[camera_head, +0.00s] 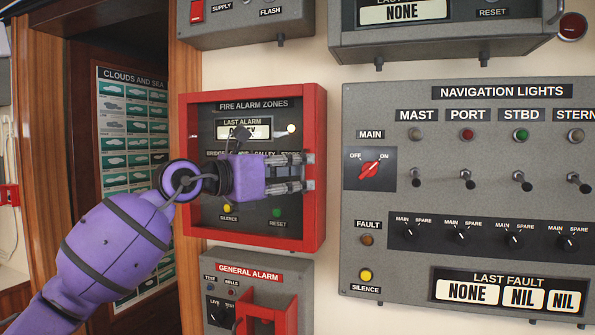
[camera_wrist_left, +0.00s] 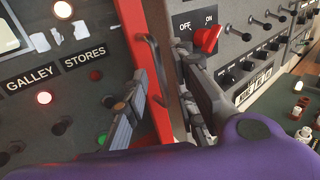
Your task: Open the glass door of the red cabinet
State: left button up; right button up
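The red cabinet (camera_head: 319,112) is a wall box with a red frame over a dark panel headed "FIRE ALARM ZONES". Its glass door looks shut; the glass itself is hard to make out. In the left wrist view a dark bar handle (camera_wrist_left: 154,62) stands on the red door edge (camera_wrist_left: 133,20). My left gripper (camera_head: 309,171) is in front of the cabinet's right side and hides the handle in the head view. In the left wrist view its fingers (camera_wrist_left: 164,88) are apart, one on each side of the handle. I cannot tell whether they touch it. My right gripper is not in view.
The navigation lights panel (camera_head: 470,108) with knobs and switches is close on the right. A general alarm box (camera_head: 250,272) with a red guard is just below the cabinet. A wooden door frame (camera_head: 186,70) and a cloud poster (camera_head: 125,85) are on the left.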

pick_arm(q)
jog(key=shift+d, duration=0.1)
grip_shut()
dwell(0.4)
